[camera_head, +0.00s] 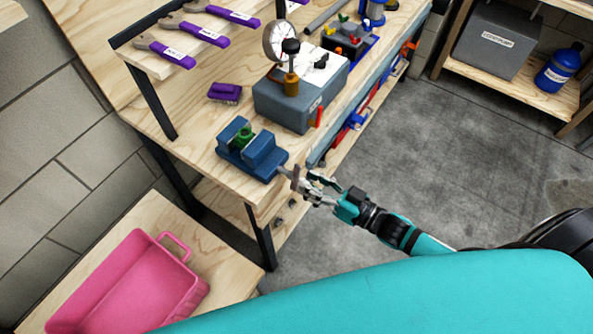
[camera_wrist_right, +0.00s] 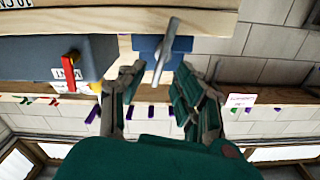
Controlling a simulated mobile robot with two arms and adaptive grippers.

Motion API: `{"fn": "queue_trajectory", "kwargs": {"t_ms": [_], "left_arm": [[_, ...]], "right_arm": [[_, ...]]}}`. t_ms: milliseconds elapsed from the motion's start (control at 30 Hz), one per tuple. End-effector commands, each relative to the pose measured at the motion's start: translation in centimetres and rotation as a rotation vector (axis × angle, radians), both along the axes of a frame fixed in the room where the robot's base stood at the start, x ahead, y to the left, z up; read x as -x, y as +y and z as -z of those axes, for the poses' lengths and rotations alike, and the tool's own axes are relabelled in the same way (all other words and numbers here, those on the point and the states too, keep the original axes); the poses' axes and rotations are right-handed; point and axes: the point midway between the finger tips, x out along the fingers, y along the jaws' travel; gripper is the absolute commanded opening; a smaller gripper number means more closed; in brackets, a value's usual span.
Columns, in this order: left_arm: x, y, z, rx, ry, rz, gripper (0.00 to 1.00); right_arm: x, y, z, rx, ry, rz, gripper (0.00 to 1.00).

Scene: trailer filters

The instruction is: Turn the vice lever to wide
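The blue vice (camera_head: 262,153) is on the near corner of the wooden workbench, with a green object (camera_head: 243,138) between its jaws. Its grey metal lever (camera_head: 295,177) sticks out at the bench's right edge. In the right wrist view the lever (camera_wrist_right: 166,48) stands slightly tilted in front of the blue vice body (camera_wrist_right: 148,43). My right gripper (camera_head: 312,186) is right at the lever. In its wrist view the fingers (camera_wrist_right: 158,82) are spread, with the lever's lower end between them and no clear contact. My left gripper is not in view.
A grey box (camera_head: 290,103) with a gauge and black knob stands behind the vice. A purple item (camera_head: 225,92) lies on the bench. A pink crate (camera_head: 130,285) stands lower left. The grey floor (camera_head: 440,150) right of the bench is open.

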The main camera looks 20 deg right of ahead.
Motion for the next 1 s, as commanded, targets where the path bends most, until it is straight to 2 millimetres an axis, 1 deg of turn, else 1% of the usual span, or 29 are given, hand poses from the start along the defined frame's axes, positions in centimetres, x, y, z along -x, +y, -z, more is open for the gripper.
{"fn": "queue_trajectory", "kwargs": {"t_ms": [33,100,233,400,667,900,1000], "left_arm": [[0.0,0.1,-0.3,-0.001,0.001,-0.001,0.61],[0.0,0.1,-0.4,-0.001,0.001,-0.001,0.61],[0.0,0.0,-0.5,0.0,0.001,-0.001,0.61],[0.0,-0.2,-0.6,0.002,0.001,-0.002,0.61],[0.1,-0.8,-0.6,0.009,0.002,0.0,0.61],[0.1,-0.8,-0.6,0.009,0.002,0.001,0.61],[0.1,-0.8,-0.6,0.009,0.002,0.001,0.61]], "right_arm": [[-0.9,0.6,-0.2,-0.002,-0.003,0.001,0.33],[-1.8,1.4,-0.2,-0.001,-0.002,0.0,0.33],[-3.0,2.3,-0.1,-0.002,-0.001,0.001,0.33],[-3.7,2.9,0.0,0.001,0.001,0.001,0.33],[-3.7,2.9,0.1,0.001,0.001,0.001,0.33],[-3.7,2.9,0.0,0.001,0.001,0.0,0.01],[-3.7,2.9,0.0,0.001,0.001,0.0,0.0]]}}
